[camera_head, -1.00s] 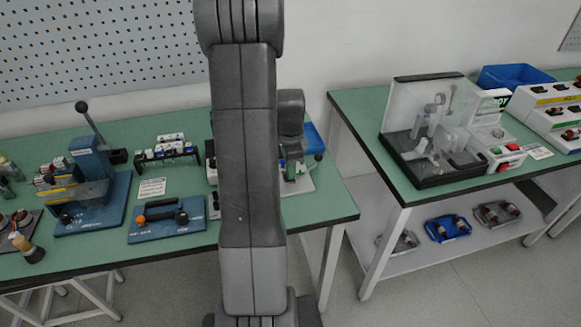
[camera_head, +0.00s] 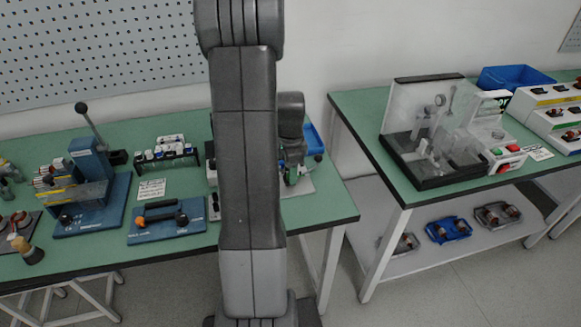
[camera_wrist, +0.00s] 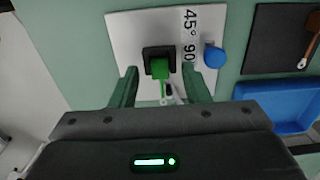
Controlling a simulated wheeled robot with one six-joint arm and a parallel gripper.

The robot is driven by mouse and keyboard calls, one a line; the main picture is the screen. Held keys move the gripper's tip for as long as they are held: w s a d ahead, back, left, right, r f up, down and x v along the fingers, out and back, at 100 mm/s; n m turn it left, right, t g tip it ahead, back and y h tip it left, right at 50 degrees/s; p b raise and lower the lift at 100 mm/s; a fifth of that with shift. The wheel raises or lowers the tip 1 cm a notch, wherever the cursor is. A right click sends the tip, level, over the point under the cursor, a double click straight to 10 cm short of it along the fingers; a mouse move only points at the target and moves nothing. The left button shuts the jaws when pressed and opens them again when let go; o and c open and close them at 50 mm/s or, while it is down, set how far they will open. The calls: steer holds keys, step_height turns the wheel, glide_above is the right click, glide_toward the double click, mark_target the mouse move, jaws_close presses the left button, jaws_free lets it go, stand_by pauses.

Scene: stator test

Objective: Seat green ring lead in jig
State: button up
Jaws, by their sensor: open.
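In the wrist view a black jig block (camera_wrist: 147,54) stands on a white plate (camera_wrist: 122,28) marked 45° and 90°. A green piece (camera_wrist: 160,69) sits at the block's opening, with a thin green lead running from it toward my gripper. A small pale metal end (camera_wrist: 168,91) shows near the lower end of the lead. My gripper (camera_wrist: 160,82) is open, one finger on each side of the green lead with gaps between. Whether the lead is fully seated cannot be told. In the head view my arm hides most of the jig.
A blue knob (camera_wrist: 214,57) stands on the plate. A blue tray (camera_wrist: 285,101) and a dark mat (camera_wrist: 266,40) with another ring lead (camera_wrist: 307,54) lie to the right. In the head view a blue lever press (camera_head: 88,170) and rack (camera_head: 165,152) stand left on the bench.

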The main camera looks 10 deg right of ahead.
step_height(320, 180, up, 14)
stand_by(0.5)
